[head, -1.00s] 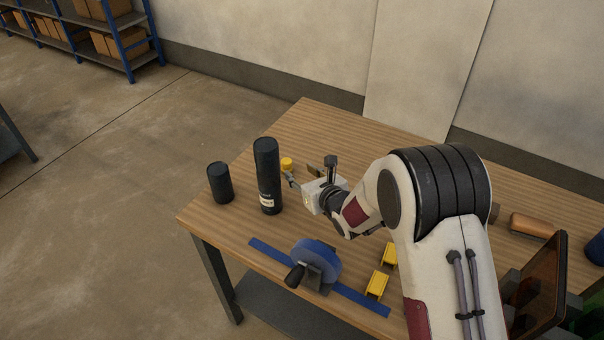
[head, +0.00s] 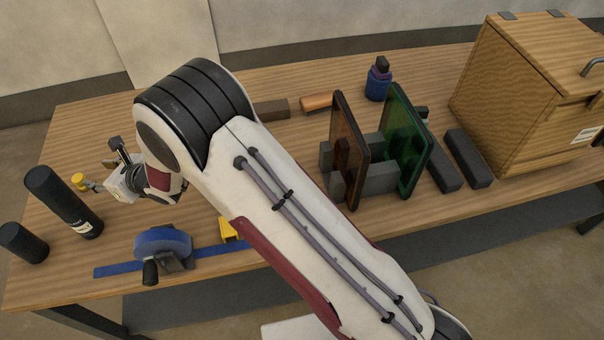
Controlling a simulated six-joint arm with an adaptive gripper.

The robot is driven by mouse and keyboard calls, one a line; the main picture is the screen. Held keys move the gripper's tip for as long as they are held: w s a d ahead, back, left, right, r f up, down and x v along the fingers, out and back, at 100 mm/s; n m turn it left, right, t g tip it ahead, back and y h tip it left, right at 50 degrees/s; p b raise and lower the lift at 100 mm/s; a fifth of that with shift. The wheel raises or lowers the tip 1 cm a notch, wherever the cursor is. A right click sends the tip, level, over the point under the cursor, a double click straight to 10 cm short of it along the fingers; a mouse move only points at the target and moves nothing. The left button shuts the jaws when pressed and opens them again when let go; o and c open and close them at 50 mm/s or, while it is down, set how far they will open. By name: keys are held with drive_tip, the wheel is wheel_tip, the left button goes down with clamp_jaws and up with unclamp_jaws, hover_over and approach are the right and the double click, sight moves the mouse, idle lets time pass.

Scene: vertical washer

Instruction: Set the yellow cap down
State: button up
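The yellow cap (head: 78,180) is a small yellow piece at the left of the head view, at the fingertips of my gripper (head: 88,185). My gripper points left over the left part of the table and looks shut on the cap. The fingers are small here and partly hidden by the cap. I cannot tell whether the cap touches the table top (head: 70,140). A tall black cylinder (head: 62,200) with a pale label stands just to the left and in front of the cap.
A shorter black cylinder (head: 22,243) stands at the left edge. A blue fixture (head: 163,246) on a blue strip and a yellow bracket (head: 229,229) are in front. Amber (head: 349,150) and green panels (head: 405,140) and a wooden cabinet (head: 530,90) stand right. Table behind the gripper is bare.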

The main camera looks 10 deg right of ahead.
drive_tip(key=w+d+r+m+t+h, duration=0.1)
drive_tip(key=w+d+r+m+h, duration=0.1)
drive_tip(key=d+r+m, duration=0.5)
drive_tip(key=w+d+r+m+t+h, duration=0.15)
drive_tip(key=d+r+m, duration=0.3)
drive_tip(key=d, duration=0.45)
drive_tip(key=s+d+r+m+h, duration=0.2)
drive_tip(key=d+r+m, duration=0.3)
drive_tip(key=d, duration=0.4)
drive_tip(key=s+d+r+m+h, duration=0.2)
drive_tip(key=s+d+r+m, duration=0.15)
drive_tip(key=d+m, duration=0.45)
drive_tip(key=s+d+r+m+g+h, duration=0.2)
drive_tip(key=s+d+r+m+h, duration=0.15)
drive_tip(key=s+d+m, duration=0.9)
drive_tip(key=s+d+f+m+g, duration=0.1)
drive_tip(key=s+d+m, duration=0.2)
drive_tip(key=s, duration=0.5)
drive_tip(key=s+d+f+m+g, duration=0.1)
drive_tip(key=s+d+m, duration=0.3)
drive_tip(key=s, duration=0.5)
drive_tip(key=shift+m, duration=1.2)
